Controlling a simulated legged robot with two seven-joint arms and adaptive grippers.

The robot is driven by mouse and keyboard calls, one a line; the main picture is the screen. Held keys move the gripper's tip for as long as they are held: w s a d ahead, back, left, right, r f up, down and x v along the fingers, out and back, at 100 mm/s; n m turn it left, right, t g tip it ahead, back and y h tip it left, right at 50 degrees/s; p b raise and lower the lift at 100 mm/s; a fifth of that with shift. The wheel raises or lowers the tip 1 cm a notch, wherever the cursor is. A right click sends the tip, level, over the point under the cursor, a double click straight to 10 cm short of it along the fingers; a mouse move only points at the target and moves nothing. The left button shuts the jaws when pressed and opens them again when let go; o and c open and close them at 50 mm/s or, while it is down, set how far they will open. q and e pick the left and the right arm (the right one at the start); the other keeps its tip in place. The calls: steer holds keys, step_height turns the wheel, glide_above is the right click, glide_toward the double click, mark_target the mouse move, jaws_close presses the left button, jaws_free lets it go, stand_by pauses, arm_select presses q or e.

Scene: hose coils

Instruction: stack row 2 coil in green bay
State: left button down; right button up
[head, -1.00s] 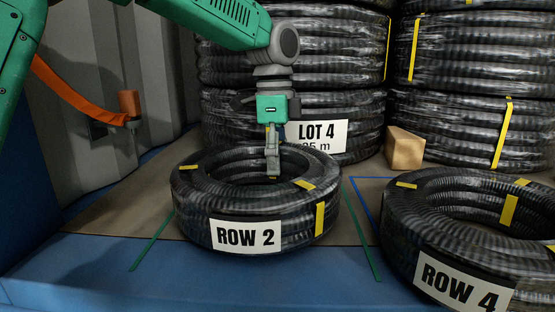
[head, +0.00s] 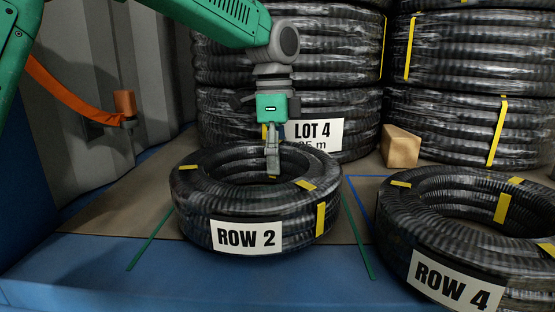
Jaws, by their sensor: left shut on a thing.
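The row 2 coil (head: 205,205), black ribbed hose with yellow tape and a ROW 2 label, lies flat between two green floor lines (head: 357,235). My left gripper (head: 272,174) comes down from above at the coil's far inner side, its fingers partly inside the centre opening. It is shut on the coil, on a strip near the yellow tape at the far inner edge; the exact contact is partly hidden. My right gripper is not in view.
The row 4 coil (head: 400,225) lies to the right inside a blue line. Tall coil stacks (head: 340,95) stand behind, one labelled LOT 4. A wooden block (head: 400,147) sits between them. An orange strap (head: 75,95) hangs on the corrugated wall at left.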

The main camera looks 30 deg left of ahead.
arm_select(q)
steer(key=shift+d+f, duration=0.1)
steer(key=shift+f, duration=0.5)
stand_by(0.9)
steer(key=c, duration=0.6)
jaws_free()
steer(key=shift+f, duration=0.1)
steer(key=shift+w+a+r, duration=0.1)
steer(key=shift+r, duration=1.7)
steer(key=shift+a+r, duration=0.1)
steer(key=shift+r, duration=1.7)
steer(key=shift+r, duration=0.1)
steer(key=shift+w+a+r, duration=0.15)
steer(key=shift+r, duration=1.65)
steer(key=shift+w+a+r, duration=0.1)
steer(key=shift+r, duration=1.65)
